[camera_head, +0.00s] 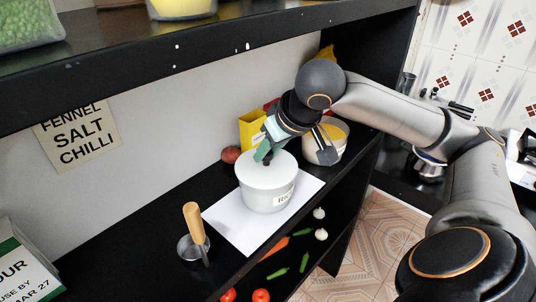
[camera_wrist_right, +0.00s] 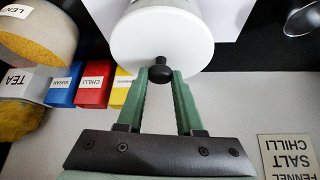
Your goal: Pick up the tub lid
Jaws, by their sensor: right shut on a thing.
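The white tub (camera_head: 262,199) stands upright on a white sheet on the black shelf, with a label on its side. Its round white lid (camera_head: 282,168) sits on top, level, with no gap that I can make out; it also shows in the wrist view (camera_wrist_right: 160,36). The lid has a black knob (camera_wrist_right: 159,71). My right gripper (camera_head: 266,156) reaches down over the lid from the back right. In the wrist view its green fingers (camera_wrist_right: 160,76) are shut on the knob, one on each side. My left gripper is not in view.
A yellow box (camera_head: 252,128) and a red-brown onion-like item (camera_head: 230,154) are behind the tub. A tub with yellow contents (camera_head: 340,138) is behind right. A wooden-handled pan (camera_head: 194,240) is front left. Vegetables lie below. An upper shelf (camera_head: 180,48) overhangs.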

